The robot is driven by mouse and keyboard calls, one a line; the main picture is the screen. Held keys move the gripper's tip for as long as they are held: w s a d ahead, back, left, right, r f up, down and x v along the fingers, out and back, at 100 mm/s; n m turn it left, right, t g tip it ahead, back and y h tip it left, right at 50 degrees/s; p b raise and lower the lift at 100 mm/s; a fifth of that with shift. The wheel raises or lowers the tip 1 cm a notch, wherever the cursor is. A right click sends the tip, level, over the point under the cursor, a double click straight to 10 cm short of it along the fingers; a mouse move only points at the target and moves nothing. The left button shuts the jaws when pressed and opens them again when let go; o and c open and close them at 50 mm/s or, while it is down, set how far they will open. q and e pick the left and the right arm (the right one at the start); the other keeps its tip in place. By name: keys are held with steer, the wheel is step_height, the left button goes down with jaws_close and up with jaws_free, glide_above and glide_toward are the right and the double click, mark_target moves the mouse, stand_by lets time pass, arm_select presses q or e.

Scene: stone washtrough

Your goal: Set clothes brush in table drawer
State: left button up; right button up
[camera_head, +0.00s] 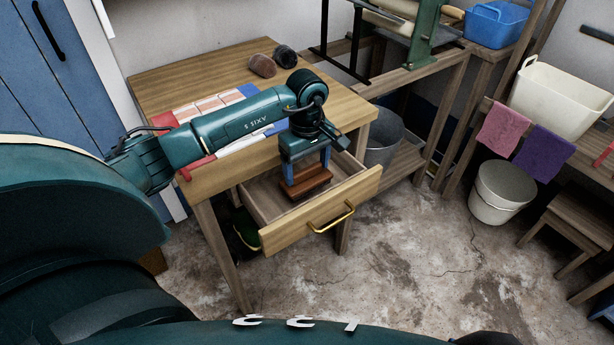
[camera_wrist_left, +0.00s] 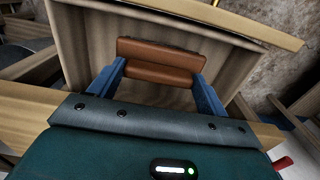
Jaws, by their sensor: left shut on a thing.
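The clothes brush (camera_head: 308,184) is a brown block with a darker underside. My left gripper (camera_head: 306,174) is shut on it, with blue fingers at its two sides, in or just over the open table drawer (camera_head: 320,214). In the left wrist view the brush (camera_wrist_left: 158,62) spans between the blue fingers (camera_wrist_left: 158,85), with the drawer's wooden walls (camera_wrist_left: 75,45) around it. I cannot tell whether the brush touches the drawer floor. The drawer is pulled out and has a brass handle (camera_head: 330,217). My right gripper is not in view.
The wooden table (camera_head: 190,75) carries a coloured striped cloth (camera_head: 215,105), a brown object (camera_head: 262,66) and a dark one (camera_head: 285,55). A grey bucket (camera_head: 385,135) stands right of the table. The concrete floor (camera_head: 420,265) in front is clear.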

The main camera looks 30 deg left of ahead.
mark_target(307, 169)
arm_select(q)
steer(key=shift+f, duration=1.8)
steer(key=shift+f, duration=0.15)
steer(key=o, duration=1)
